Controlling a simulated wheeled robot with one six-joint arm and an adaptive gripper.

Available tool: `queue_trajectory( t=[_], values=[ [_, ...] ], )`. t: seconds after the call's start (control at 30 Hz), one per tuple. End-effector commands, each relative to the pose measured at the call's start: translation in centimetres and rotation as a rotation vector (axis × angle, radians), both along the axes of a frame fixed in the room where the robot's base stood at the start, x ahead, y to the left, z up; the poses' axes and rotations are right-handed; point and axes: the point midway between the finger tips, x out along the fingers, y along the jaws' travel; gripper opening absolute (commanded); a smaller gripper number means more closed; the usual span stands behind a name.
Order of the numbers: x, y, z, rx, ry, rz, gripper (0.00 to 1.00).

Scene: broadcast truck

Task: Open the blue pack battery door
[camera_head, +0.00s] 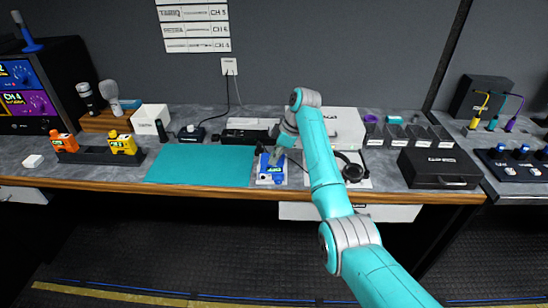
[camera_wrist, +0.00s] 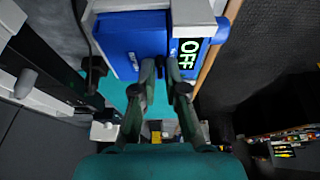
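The blue pack (camera_head: 266,178) sits on a light pad on the bench, with a small green display on its front. In the wrist view the blue pack (camera_wrist: 133,38) fills the top middle, with a grey edge and a lit green OFF display (camera_wrist: 188,55). My gripper (camera_wrist: 160,66) has its fingertips at the pack's face, just left of the display. The fingers are close together with a narrow gap; whether they pinch a door edge or tab is unclear. In the head view my gripper (camera_head: 277,154) is at the pack, partly covering it. I cannot make out the battery door.
A teal mat (camera_head: 200,165) lies left of the pack. Headphones (camera_head: 352,171) on a white pad and a black case (camera_head: 438,168) stand to the right. A black box (camera_head: 245,136) and a white box (camera_head: 345,128) are behind. The bench's wooden front edge (camera_head: 230,190) is close.

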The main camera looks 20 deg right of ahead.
Motion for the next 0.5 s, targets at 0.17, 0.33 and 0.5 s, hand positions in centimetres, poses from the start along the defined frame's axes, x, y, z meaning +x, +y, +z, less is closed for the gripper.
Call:
queue_trajectory(
  t=[0.17, 0.33, 0.5],
  values=[
    [0.0, 0.0, 0.02, 0.0, 0.0, 0.0, 0.0],
    [0.12, -0.04, 0.12, 0.005, 0.014, 0.0, 0.0],
    [0.43, -0.15, 0.52, 0.023, 0.075, 0.0, 0.0]
  ],
)
